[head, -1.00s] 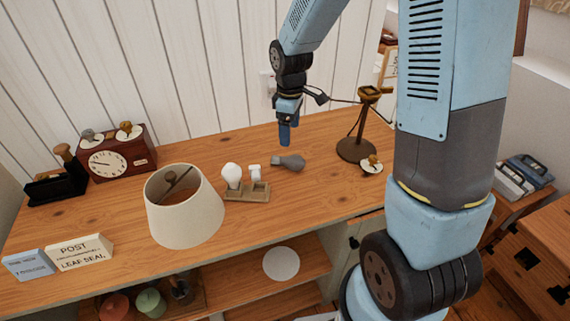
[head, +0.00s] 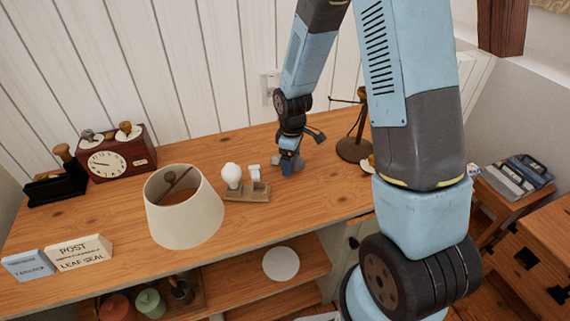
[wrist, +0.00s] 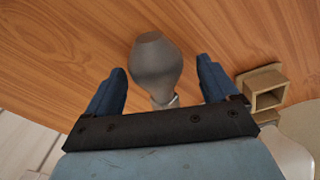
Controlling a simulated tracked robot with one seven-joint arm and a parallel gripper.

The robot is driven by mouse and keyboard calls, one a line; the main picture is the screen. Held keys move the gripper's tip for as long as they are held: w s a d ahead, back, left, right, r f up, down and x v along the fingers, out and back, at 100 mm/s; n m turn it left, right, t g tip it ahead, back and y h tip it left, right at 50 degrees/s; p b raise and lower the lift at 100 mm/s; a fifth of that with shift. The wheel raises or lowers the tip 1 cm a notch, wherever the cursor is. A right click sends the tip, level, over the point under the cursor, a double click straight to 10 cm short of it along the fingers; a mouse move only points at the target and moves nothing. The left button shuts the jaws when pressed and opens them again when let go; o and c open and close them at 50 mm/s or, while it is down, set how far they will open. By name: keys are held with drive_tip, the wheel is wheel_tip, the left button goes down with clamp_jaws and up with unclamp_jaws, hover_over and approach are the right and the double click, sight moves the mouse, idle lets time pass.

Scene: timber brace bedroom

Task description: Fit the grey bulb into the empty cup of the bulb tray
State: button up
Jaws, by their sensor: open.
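The grey bulb (wrist: 157,68) lies on the wooden top between the two blue fingers of my gripper (wrist: 162,74), its metal base toward the palm. A gap shows on each side of it. In the head view my gripper (head: 287,168) is down at the top, just right of the bulb tray (head: 246,196), and mostly hides the bulb. The tray holds a round white bulb (head: 232,174) at its left and a small white piece (head: 254,172) beside it. An open square cup (wrist: 266,98) shows at the right of the wrist view.
A cream lampshade (head: 184,212) stands left of the tray. A dark lamp stand (head: 355,148) is close on the right of my gripper. A red clock (head: 118,158) and signs (head: 80,252) are farther left. Bare wood lies in front of the gripper.

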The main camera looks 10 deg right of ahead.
drive_tip(key=shift+f, duration=0.65)
drive_tip(key=c, duration=1.1)
drive_tip(key=shift+c, duration=0.3)
